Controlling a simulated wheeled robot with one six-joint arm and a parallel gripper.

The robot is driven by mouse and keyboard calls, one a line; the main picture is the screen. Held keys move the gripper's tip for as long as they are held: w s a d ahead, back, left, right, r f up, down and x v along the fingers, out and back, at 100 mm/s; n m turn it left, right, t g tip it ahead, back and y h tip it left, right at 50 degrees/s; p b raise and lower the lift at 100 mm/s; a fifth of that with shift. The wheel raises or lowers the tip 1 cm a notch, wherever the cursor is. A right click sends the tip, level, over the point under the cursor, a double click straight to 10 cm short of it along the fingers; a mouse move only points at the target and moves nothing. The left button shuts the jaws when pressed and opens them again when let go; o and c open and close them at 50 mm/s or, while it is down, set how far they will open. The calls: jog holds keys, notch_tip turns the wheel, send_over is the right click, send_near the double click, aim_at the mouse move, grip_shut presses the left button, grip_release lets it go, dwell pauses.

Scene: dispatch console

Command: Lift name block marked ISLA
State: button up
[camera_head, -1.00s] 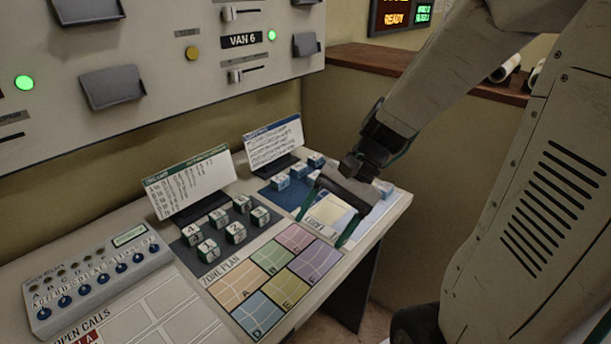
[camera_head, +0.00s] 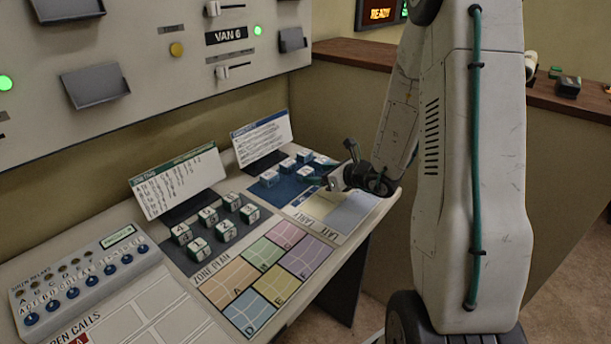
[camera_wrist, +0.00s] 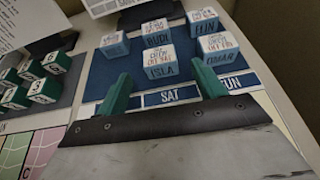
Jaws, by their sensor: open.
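The ISLA block (camera_wrist: 160,68) is a white and blue cube with its name on the front face. It sits on the dark blue mat (camera_wrist: 100,78), in the front row of name blocks. It also shows in the head view (camera_head: 306,174), just left of my gripper (camera_head: 336,180). In the wrist view my gripper (camera_wrist: 163,74) is open, with its green fingers apart and pointing toward the ISLA block. The block appears between and beyond the fingertips. Nothing is held.
The OMAR block (camera_wrist: 217,48) stands close to the right of ISLA, and the BUDI block (camera_wrist: 157,31) stands behind it. Green numbered blocks (camera_head: 227,230) stand to the left. An upright card (camera_head: 261,137) stands behind the blue mat. The zone plan (camera_head: 265,268) is clear.

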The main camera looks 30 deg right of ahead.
aim_at(306, 171)
jog(key=x, duration=0.5)
jog(key=shift+w+a+r, duration=0.1)
jog(key=shift+w, duration=0.25)
jog(key=c, duration=1)
jog(key=shift+c, duration=0.3)
jog(key=shift+r, duration=0.2)
